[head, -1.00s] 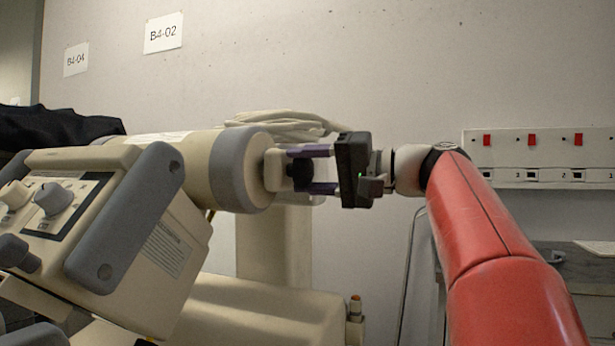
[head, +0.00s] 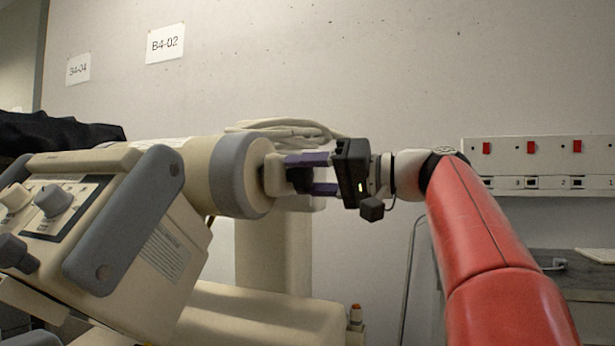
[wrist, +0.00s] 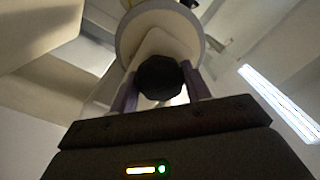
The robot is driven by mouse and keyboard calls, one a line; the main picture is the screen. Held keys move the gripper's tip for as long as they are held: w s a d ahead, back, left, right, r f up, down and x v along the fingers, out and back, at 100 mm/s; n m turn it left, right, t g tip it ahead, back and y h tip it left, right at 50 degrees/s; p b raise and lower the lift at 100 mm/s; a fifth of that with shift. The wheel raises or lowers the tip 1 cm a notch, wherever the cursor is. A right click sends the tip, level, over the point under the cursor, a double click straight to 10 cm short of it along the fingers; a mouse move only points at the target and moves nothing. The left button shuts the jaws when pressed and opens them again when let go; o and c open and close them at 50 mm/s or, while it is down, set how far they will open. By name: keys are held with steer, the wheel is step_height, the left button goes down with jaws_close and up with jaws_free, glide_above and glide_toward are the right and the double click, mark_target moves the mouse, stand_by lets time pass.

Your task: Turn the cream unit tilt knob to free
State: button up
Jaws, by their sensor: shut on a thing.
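The cream unit (head: 130,220) fills the left of the head view, with a thick cream cylinder (head: 205,170) and a grey ring reaching right. The dark tilt knob (head: 299,179) is on the cream bracket at the cylinder's right end. It shows as a black, many-sided knob in the wrist view (wrist: 159,78). My gripper (head: 312,174) reaches in from the right. Its two purple fingers lie on either side of the knob, and it is shut on it. The fingers partly cover the knob in the head view. No free or lock marking is readable.
A panel (head: 68,205) with grey knobs and a grey handle (head: 122,220) is at left. Coiled cable (head: 285,128) lies behind the cylinder. A wall strip with red switches (head: 540,160) is at right. A cream column stands below the knob.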

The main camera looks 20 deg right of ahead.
steer(key=shift+f, duration=0.1)
steer(key=o, duration=1)
steer(key=shift+c, duration=0.2)
steer(key=shift+d, duration=0.1)
steer(key=v, duration=0.7)
steer(key=shift+s+d, duration=0.25)
steer(key=shift+d, duration=0.05)
